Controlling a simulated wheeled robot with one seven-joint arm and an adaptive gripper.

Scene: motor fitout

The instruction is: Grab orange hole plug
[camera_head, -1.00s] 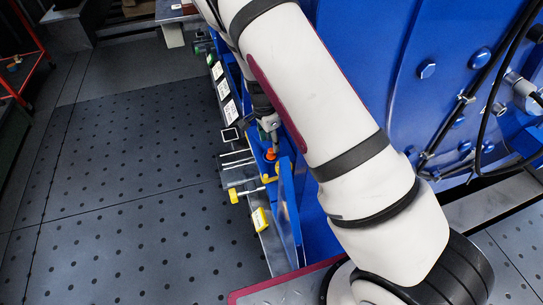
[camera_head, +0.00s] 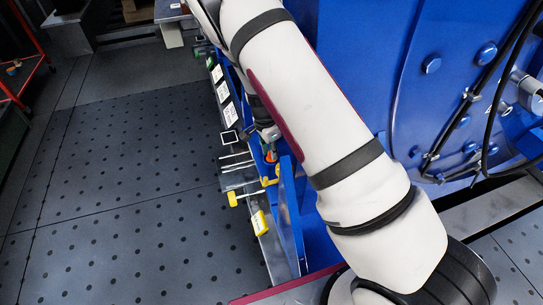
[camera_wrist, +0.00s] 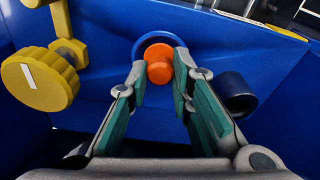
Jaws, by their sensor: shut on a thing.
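The orange hole plug (camera_wrist: 158,70) shows in the wrist view between my gripper's fingertips, with a blue ring (camera_wrist: 139,46) around it on the blue surface. My gripper (camera_wrist: 161,64) is shut on the plug, with a green-padded finger on either side. The plug's lower end is hidden, so I cannot tell whether it is still seated. In the head view the plug (camera_head: 270,157) is a small orange spot just below my gripper, partly covered.
A yellow knob (camera_wrist: 38,80) on a yellow fitting is at the left of the wrist view. A dark round cap (camera_wrist: 237,92) stands close to the right finger. A large blue motor housing (camera_head: 360,60) is right of my arm. Open dark floor (camera_head: 120,190) lies to the left.

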